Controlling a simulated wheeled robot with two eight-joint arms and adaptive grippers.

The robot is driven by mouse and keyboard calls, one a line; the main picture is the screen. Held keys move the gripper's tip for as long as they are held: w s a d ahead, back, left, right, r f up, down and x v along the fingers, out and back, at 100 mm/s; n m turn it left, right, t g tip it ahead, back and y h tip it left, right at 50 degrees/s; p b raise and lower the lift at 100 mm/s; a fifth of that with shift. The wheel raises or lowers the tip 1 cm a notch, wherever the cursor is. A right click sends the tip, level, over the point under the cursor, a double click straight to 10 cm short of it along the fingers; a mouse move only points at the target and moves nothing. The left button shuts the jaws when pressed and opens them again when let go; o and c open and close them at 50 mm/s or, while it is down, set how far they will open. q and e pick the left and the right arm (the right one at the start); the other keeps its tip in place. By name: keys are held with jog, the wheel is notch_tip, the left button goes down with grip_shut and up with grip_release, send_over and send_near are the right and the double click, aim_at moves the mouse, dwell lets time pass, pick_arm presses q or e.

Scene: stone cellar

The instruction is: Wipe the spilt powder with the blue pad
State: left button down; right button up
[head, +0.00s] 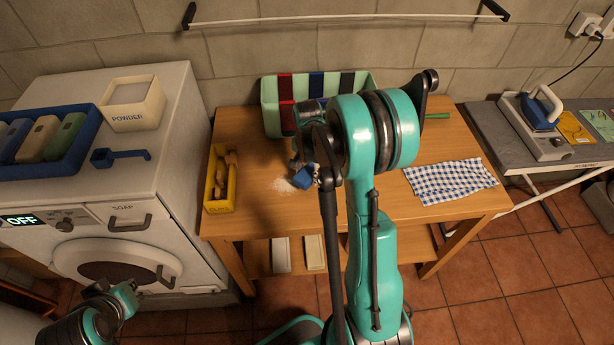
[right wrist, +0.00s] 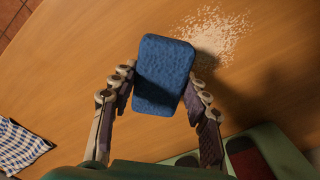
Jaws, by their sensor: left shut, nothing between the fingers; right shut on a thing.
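The blue pad (right wrist: 165,72) is between the fingers of my right gripper (right wrist: 159,80), which is shut on it. In the head view the pad (head: 303,179) shows just right of the spilt powder (head: 283,186), partly behind my right arm. The white powder (right wrist: 218,38) lies scattered on the wooden table (head: 257,222), beside the pad in the right wrist view. The pad looks held over the table; I cannot tell its exact height. My left gripper (head: 97,288) is shut and empty, low at the left in front of the washing machine.
A yellow box (head: 221,194) stands left of the powder, and a pale green divided bin (head: 270,106) stands behind. A checked cloth (head: 450,182) lies at the right. The washing machine (head: 178,130) bears a powder box (head: 133,104) and a blue scoop (head: 118,156).

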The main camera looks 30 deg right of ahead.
jog(key=shift+d+r+p, duration=0.2)
jog(key=shift+r+p, duration=0.3)
jog(key=shift+r, duration=0.45)
jog(key=shift+a+r+p, duration=0.1)
jog(key=shift+r+p, duration=0.65)
jog(key=shift+r, duration=0.45)
